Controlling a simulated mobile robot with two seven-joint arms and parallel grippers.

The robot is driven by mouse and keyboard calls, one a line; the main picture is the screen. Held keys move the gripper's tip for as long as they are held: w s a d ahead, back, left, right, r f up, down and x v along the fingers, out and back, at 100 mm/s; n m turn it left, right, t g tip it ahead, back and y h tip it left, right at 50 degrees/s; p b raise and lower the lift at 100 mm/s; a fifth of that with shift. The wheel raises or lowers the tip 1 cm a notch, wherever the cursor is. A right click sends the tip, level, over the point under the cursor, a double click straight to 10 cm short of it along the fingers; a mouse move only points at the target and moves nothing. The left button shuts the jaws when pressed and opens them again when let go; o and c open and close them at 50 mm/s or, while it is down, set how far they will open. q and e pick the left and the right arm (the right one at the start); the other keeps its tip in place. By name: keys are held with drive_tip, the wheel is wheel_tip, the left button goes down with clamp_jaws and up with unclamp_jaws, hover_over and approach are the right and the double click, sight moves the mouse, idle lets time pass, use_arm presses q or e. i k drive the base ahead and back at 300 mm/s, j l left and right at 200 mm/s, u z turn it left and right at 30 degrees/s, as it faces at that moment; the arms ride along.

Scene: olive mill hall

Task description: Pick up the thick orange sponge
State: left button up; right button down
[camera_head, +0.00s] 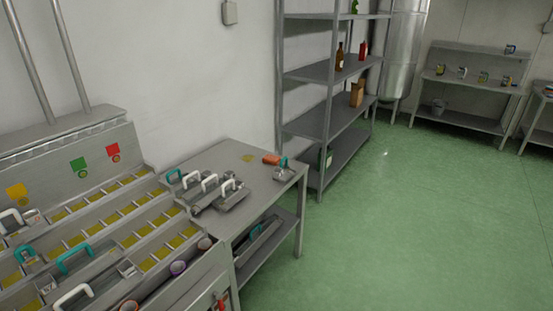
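A small orange block that looks like the thick orange sponge (271,159) lies on the grey metal side table (222,156), near its far right corner. A small metal item with a teal handle (283,170) is right beside it, at the table's right edge. From this distance I cannot tell whether the two touch. Neither of my grippers shows in this view.
Metal pieces with white and teal handles (209,184) crowd the table's front. A stepped metal machine (96,215) stands at left. A grey shelf rack (328,118) with bottles stands behind the table. The green floor (410,220) at right is clear; far tables (468,82) line the back.

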sight(274, 160)
drive_tip(key=i+l+z, duration=0.1)
drive_tip(key=i, duration=0.3)
drive_tip(key=i+l+z, duration=0.15)
drive_tip(key=i+l, duration=0.15)
drive_tip(key=i, duration=0.15)
drive_tip(key=i+l+z, duration=0.1)
drive_tip(key=i, duration=0.3)
